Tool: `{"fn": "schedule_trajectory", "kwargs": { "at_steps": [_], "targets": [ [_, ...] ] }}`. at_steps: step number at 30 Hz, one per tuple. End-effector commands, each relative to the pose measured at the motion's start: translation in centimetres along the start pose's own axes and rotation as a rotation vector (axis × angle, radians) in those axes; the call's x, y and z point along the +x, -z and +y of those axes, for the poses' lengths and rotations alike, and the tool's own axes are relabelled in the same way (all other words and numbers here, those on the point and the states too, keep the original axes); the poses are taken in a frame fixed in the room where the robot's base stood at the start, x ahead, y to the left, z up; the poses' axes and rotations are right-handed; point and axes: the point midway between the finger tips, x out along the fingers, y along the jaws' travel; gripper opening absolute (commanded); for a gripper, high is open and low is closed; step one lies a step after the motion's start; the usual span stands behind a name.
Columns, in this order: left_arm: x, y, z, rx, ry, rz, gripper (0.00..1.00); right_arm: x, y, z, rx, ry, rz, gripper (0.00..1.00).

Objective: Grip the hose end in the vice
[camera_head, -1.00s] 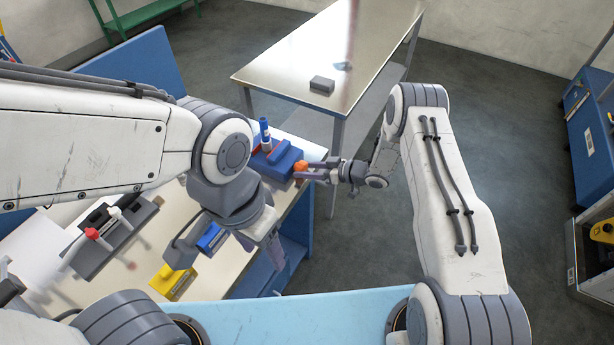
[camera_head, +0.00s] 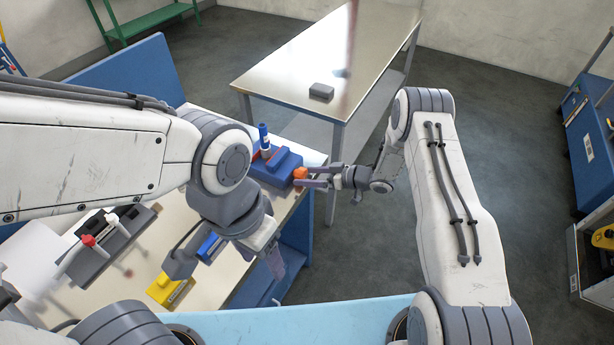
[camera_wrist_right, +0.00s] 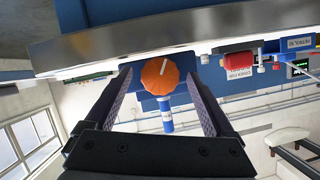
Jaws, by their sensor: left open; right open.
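The blue vice (camera_head: 273,166) sits at the workbench's far right edge, with an orange knob (camera_head: 300,174) on its right side. The hose end, seemingly the upright blue and white piece (camera_head: 264,140), stands at the vice. It also shows below the knob in the right wrist view (camera_wrist_right: 165,116). My right gripper (camera_head: 309,177) is open. Its fingers lie either side of the knob (camera_wrist_right: 160,76), with gaps visible on both sides in the wrist view. My left gripper (camera_head: 228,266) is open, pointing down over the bench's near part. The vice jaws' grip cannot be made out.
A blue block (camera_head: 209,247) and a yellow block (camera_head: 168,288) are near my left gripper on the workbench (camera_head: 135,283). A grey fixture with red and white knobs (camera_head: 108,245) stands left. A metal table (camera_head: 335,45) with a dark block (camera_head: 321,91) stands behind.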

Motion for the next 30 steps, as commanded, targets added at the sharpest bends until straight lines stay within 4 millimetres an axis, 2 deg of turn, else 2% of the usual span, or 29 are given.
{"fn": "schedule_trajectory", "kwargs": {
  "at_steps": [9,15,20,30],
  "targets": [
    [2.1,-0.1,-0.1,0.001,0.0,0.0,0.61,-6.2,-0.1,0.3,-0.001,-0.006,0.003,0.89],
    [2.7,-0.1,-0.2,0.001,0.0,0.0,0.61,-8.9,-0.1,0.2,-0.001,-0.004,0.002,0.89],
    [2.8,-0.1,-0.2,0.002,0.0,0.0,0.61,-9.6,0.0,0.1,0.001,-0.002,0.001,0.89],
    [2.7,-0.1,-0.2,0.001,0.0,0.0,0.61,-9.4,0.4,0.1,-0.01,-0.014,-0.008,0.89]
  ]
}}
